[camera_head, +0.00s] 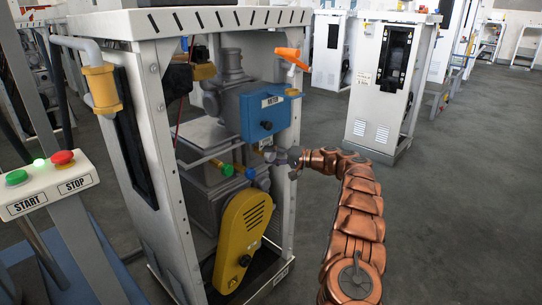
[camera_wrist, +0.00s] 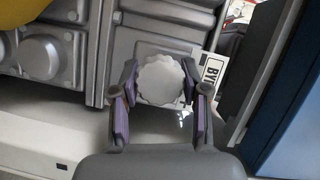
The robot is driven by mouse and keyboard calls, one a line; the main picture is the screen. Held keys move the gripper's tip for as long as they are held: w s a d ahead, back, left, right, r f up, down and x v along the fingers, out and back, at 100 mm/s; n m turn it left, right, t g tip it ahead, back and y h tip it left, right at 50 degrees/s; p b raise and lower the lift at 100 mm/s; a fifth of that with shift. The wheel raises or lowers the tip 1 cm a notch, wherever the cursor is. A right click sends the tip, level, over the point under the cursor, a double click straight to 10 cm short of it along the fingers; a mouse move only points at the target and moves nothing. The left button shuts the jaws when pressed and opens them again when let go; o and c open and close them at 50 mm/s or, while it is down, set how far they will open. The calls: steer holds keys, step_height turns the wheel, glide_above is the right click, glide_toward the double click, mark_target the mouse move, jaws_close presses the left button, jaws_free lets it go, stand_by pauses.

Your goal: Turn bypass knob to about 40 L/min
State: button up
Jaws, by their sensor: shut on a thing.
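The bypass knob (camera_wrist: 160,80) is a pale, scalloped round knob in the middle of the wrist view. My gripper (camera_wrist: 158,88) has one finger on each side of it and is shut on it. A white label (camera_wrist: 212,72) beside the knob shows the letters "BY", and the rest is cut off by a finger. In the head view my gripper (camera_head: 290,160) reaches into the dispenser frame below the blue meter box (camera_head: 264,114). The knob is hidden there behind the gripper. I see no readable flow value in either view.
A yellow belt guard (camera_head: 240,240) sits below the gripper. Green (camera_head: 227,170) and blue (camera_head: 250,173) knobs are just left of it. An orange nozzle (camera_head: 292,57) is above. A START/STOP box (camera_head: 48,185) stands at left. Open floor (camera_head: 440,220) lies to the right.

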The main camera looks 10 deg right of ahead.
steer(key=shift+r, duration=0.1)
steer(key=o, duration=1.1)
steer(key=shift+o, duration=0.2)
steer(key=v, duration=1.2)
steer(key=shift+d, duration=0.15)
